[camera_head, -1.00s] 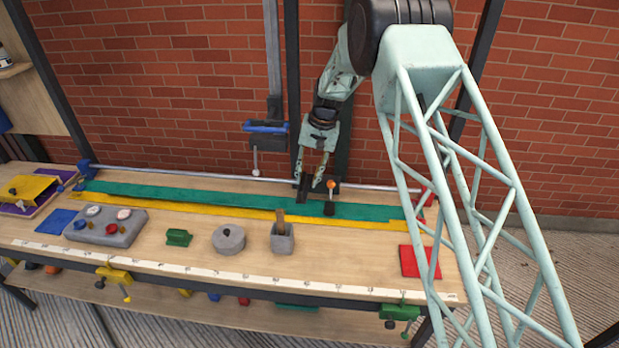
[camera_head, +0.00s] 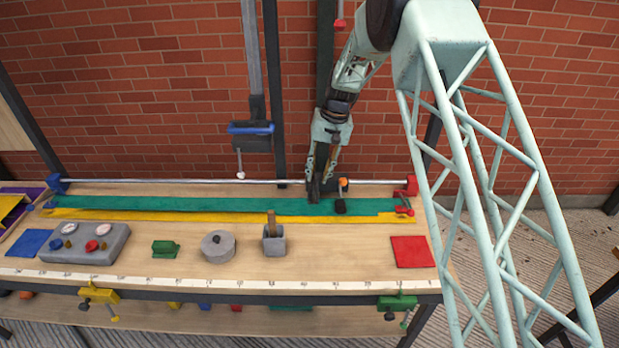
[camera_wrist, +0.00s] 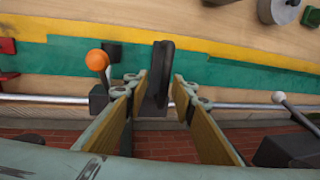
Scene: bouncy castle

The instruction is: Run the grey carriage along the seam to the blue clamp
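The grey carriage (camera_head: 340,206) is on the rail at the back of the bench, near its right end. It is dark, with an orange-knobbed lever. In the wrist view its upright dark fin (camera_wrist: 160,73) stands between my fingers, and the orange knob (camera_wrist: 97,60) is left of them. My gripper (camera_head: 318,180) is down at the carriage. In the wrist view my gripper (camera_wrist: 157,80) is open around the fin; any contact is unclear. The blue clamp (camera_head: 57,184) is at the rail's far left end. The green seam strip (camera_head: 200,204) runs along the rail.
A red clamp (camera_head: 408,187) is at the rail's right end. A grey block with knobs (camera_head: 85,243), a round grey weight (camera_head: 218,246) and a grey holder (camera_head: 273,243) stand on the front bench. Another blue clamp (camera_head: 252,130) hangs on a wall bar, above the rail.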

